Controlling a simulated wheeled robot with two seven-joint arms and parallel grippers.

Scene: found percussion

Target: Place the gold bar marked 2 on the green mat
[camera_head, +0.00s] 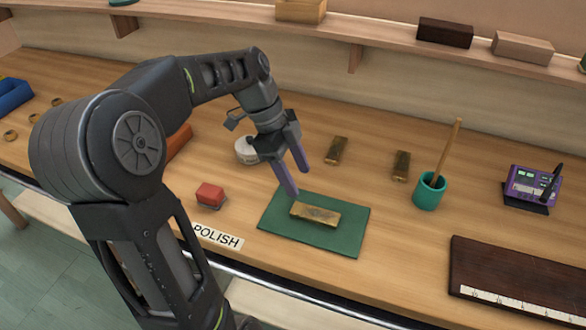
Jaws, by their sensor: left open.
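A gold bar (315,214) lies flat on the green mat (345,239); I cannot read a number on it. My left gripper (298,180) is open and empty, its fingers pointing down over the mat's back left part, just behind and above that bar. Two more gold bars lie on the bench behind the mat, one (336,151) behind my gripper and one (401,166) farther right. Their markings are too small to read. My right gripper is not in view.
A teal cup (429,191) with a wooden stick stands right of the mat. A red block (210,195) and a POLISH label (217,236) lie left of it. A white round container (246,150) is beside my wrist. A dark board (515,280) is at the right front.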

